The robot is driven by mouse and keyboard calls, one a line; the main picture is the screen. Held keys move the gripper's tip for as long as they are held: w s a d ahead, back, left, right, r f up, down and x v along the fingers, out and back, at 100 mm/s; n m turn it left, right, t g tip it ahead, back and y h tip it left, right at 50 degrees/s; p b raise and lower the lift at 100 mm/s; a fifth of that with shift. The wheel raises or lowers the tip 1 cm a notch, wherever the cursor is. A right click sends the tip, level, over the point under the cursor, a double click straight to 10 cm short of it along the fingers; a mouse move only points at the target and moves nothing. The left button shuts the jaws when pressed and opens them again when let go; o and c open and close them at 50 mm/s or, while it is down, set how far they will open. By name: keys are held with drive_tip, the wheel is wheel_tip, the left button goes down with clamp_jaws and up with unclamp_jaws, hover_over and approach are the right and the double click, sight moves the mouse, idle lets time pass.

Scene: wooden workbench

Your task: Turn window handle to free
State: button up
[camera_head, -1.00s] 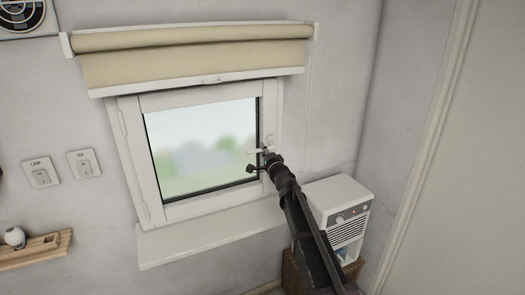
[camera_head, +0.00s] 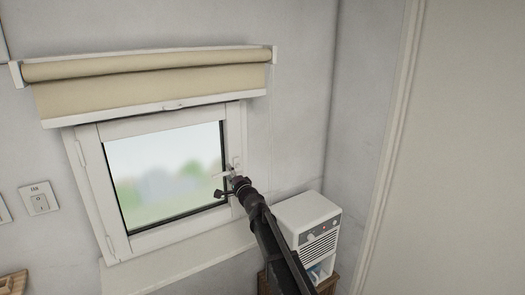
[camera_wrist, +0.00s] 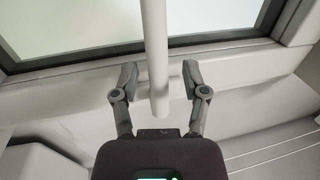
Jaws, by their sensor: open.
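The white window handle (camera_head: 222,175) is on the right side of the window frame, its lever pointing left, roughly level, across the edge of the glass. In the wrist view the lever (camera_wrist: 154,45) is a pale round bar running down from the top edge, its end between my fingers. My gripper (camera_wrist: 160,78) is open, with one finger on each side of the bar and a visible gap to both. In the head view my gripper (camera_head: 226,190) is at the handle and partly hides it. The window (camera_head: 165,178) looks closed in its white frame.
A beige roller blind (camera_head: 150,85) hangs above the window, clear of the handle. A white sill (camera_head: 175,265) runs below. A white appliance (camera_head: 307,222) stands on a wooden cabinet to the right, close to my arm. A wall switch (camera_head: 39,200) is at left.

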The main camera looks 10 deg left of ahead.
drive_tip(key=shift+s+d+n, duration=0.3)
drive_tip(key=shift+s, duration=0.1)
drive_tip(key=s+d+f+n+g+h, duration=0.3)
drive_tip(key=s+d+f+n+g, duration=0.8)
drive_tip(key=s+d+f, duration=0.45)
drive_tip(key=s+d+f+g+h, duration=0.2)
drive_tip(key=s+d+h, duration=0.3)
drive_tip(key=s+d, duration=0.4)
drive_tip(key=s+d+f+m+g+h, duration=0.1)
drive_tip(key=s+d+f+h, duration=0.3)
drive_tip(key=s+d, duration=0.6)
drive_tip(key=d+g, duration=0.1)
drive_tip(key=d, duration=0.3)
drive_tip(key=shift+s+f+m+g+h, duration=0.15)
drive_tip(key=shift+f+m+g+h, duration=0.15)
drive_tip(key=shift+f+h, duration=0.1)
